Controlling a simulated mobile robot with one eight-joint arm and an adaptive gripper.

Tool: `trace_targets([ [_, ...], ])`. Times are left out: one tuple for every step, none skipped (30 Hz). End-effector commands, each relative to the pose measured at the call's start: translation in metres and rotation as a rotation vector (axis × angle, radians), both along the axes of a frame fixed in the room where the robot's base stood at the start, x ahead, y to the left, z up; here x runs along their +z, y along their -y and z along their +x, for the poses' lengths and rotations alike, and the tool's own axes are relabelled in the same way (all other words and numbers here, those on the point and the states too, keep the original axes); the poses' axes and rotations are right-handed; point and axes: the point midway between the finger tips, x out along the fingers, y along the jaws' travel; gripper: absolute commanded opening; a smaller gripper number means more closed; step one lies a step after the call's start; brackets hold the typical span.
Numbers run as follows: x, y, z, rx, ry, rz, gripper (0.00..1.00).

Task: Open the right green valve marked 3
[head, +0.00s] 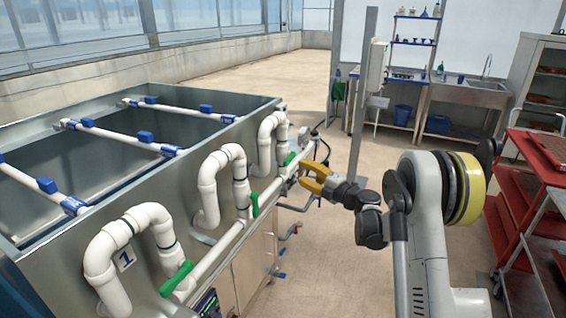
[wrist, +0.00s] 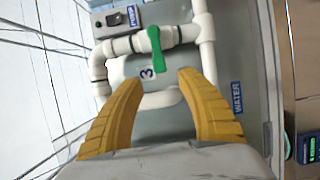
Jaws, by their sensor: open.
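The green valve handle marked 3 (wrist: 156,52) sits on a white pipe in the wrist view, lying across the pipe's run. The black "3" label (wrist: 147,73) is just below it. In the head view this valve (head: 289,159) is the farthest of the green handles, at the far right end of the tank. My gripper (wrist: 160,78) has two yellow fingers, open and empty, pointing toward the valve. The handle shows just beyond and between the fingertips, with no clear contact. In the head view my gripper (head: 304,178) is just right of the valve.
Two other green handles, near (head: 177,278) and middle (head: 255,204), are on the same pipe row along the metal tank (head: 50,262). A pump switch box (wrist: 117,20) and a WATER label (wrist: 237,97) are near valve 3. A red cart (head: 510,215) stands right; floor between is clear.

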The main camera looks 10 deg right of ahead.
Motion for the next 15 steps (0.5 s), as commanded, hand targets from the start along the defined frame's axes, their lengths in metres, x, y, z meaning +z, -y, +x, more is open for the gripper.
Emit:
trace_targets([
  [-0.002,-0.006,0.008,0.001,0.0,0.0,0.45],
  [-0.002,-0.009,0.014,0.002,0.001,0.001,0.45],
  [-0.002,-0.014,0.021,0.002,0.0,0.001,0.45],
  [-0.002,-0.017,0.026,0.001,0.0,0.001,0.45],
  [-0.002,-0.02,0.032,0.001,0.0,0.001,0.45],
  [-0.002,-0.025,0.038,0.001,0.0,0.001,0.45],
  [-0.002,-0.028,0.044,0.001,0.0,0.001,0.45],
  [-0.002,-0.03,0.048,0.001,0.0,0.001,0.45],
  [-0.002,-0.034,0.054,-0.001,0.0,0.001,0.45],
  [-0.001,-0.036,0.058,-0.001,0.001,0.002,0.45],
  [-0.001,-0.038,0.062,0.0,0.001,0.002,0.45],
  [-0.001,-0.041,0.066,0.0,0.001,0.002,0.45],
  [-0.001,-0.042,0.069,0.0,0.001,0.002,0.45],
  [0.0,-0.044,0.071,-0.001,0.001,0.002,0.45],
  [0.0,-0.045,0.073,-0.002,0.001,0.003,0.45],
])
